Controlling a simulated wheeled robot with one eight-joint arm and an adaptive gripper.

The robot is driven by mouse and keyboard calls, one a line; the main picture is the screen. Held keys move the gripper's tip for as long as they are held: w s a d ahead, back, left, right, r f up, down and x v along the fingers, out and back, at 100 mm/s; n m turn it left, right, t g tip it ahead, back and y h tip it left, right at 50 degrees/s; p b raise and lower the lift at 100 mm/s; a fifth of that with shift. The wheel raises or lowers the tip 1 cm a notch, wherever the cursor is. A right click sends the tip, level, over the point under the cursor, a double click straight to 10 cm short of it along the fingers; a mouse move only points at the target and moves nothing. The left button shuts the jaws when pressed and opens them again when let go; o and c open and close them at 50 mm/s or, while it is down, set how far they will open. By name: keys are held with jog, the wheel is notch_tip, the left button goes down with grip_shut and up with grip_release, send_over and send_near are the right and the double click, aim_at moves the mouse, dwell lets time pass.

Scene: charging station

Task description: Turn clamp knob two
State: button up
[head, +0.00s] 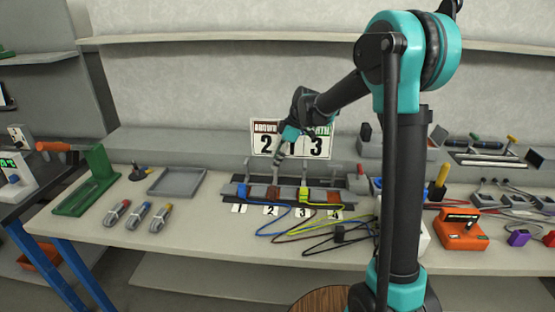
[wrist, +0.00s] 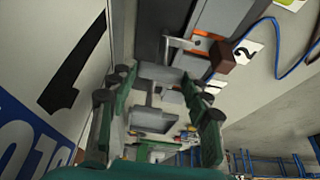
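In the head view, a grey clamp rack (head: 338,198) stands mid-table with upright handles above number cards. Clamp two (head: 275,172) is the second from the left, behind card 2 (head: 271,211). My gripper (head: 280,156) points down close above it. In the wrist view, my gripper (wrist: 157,79) has its two fingers spread apart. A grey bar (wrist: 160,73), seemingly the top of knob two, lies across the gap between the fingertips. Whether they touch it is unclear. Clamp two's metal arm (wrist: 187,42) and a brown block (wrist: 224,58) show beside card 2 (wrist: 246,50).
A numbered flip board (head: 315,140) stands close behind my gripper. Neighbouring handles (head: 303,171) stand close by. Blue, yellow and dark cables (head: 310,232) run in front of the rack. A grey tray (head: 176,181) and green stand (head: 88,188) are to the left.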

jog(key=o, duration=0.4)
